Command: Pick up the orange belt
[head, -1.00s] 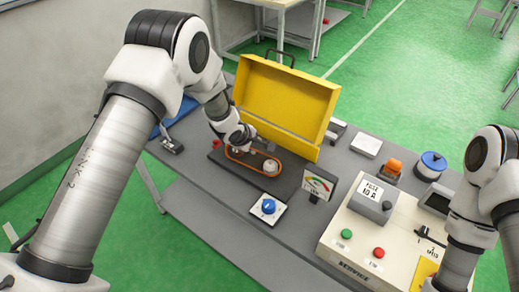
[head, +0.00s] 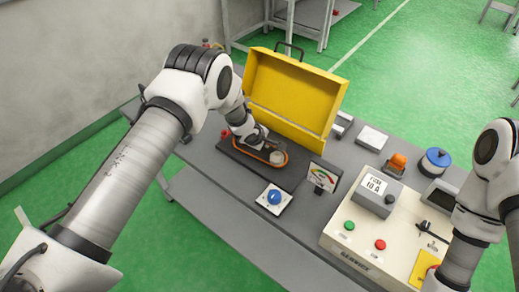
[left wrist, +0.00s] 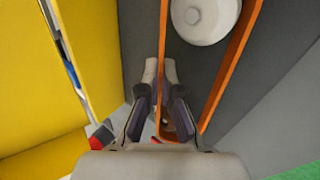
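The orange belt (head: 263,160) is a narrow loop on a dark base plate (head: 232,156) on the bench. It surrounds a white round pulley (head: 277,157) at its right end. In the left wrist view the belt (left wrist: 228,70) runs down both sides of the pulley (left wrist: 204,15). My left gripper (head: 256,141) is low over the belt's left part. Its fingertips (left wrist: 161,72) are close together, one either side of the belt's left strand. I cannot tell whether they press on it. The fingers hide part of the belt's far end. My right gripper is out of view.
An open yellow case (head: 293,95) stands close behind the plate. A cream service panel (head: 340,236) fills the bench's right front.

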